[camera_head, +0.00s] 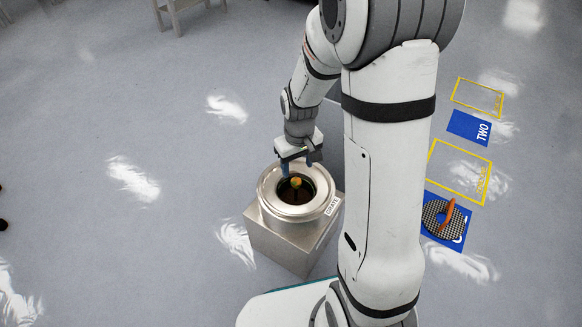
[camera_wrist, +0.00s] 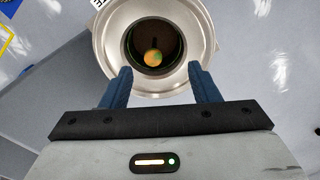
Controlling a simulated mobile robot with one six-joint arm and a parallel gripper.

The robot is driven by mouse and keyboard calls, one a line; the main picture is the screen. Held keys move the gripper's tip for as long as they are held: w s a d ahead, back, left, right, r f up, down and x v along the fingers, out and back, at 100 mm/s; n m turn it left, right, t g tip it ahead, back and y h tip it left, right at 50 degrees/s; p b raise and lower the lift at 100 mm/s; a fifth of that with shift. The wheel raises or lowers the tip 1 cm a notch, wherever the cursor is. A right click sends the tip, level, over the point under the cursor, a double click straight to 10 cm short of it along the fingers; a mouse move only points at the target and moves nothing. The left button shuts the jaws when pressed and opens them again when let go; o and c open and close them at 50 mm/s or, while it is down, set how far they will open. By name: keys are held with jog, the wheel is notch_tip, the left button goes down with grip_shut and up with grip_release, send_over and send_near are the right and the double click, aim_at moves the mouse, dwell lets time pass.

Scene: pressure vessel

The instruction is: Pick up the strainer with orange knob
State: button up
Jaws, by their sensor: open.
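The strainer's orange knob (camera_head: 296,183) shows inside the round opening of a metal vessel. In the wrist view the orange knob (camera_wrist: 153,57) sits in the dark opening, with a small green patch on it. The rest of the strainer is hidden in the dark. My gripper (camera_head: 299,168) is over the vessel. In the wrist view its two blue fingers (camera_wrist: 164,82) are apart with nothing between them, and the knob lies beyond the tips, roughly midway between them.
The vessel's wide metal rim (camera_head: 268,197) surrounds the opening, on a box-shaped metal base (camera_head: 275,241). A dark perforated disc with an orange handle (camera_head: 446,216) lies on a blue floor mat at right. Yellow floor outlines and another blue mat (camera_head: 469,127) lie farther back.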

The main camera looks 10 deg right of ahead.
aim_at(296, 181)
jog(key=shift+n, duration=0.7)
jog(key=w+f, duration=0.1)
jog(key=f, duration=0.2)
jog(key=w+f, duration=0.1)
jog(key=f, duration=0.2)
jog(key=w+f, duration=0.2)
jog(key=f, duration=0.2)
jog(key=shift+a, duration=0.1)
jog(key=f+b, duration=0.1)
jog(key=f, duration=0.1)
jog(key=f+b, duration=0.1)
jog(key=d+f+b, duration=0.1)
jog(key=f, duration=0.1)
jog(key=shift+f, duration=0.3)
jog(key=shift+r, duration=0.1)
jog(key=shift+c, duration=0.3)
grip_shut()
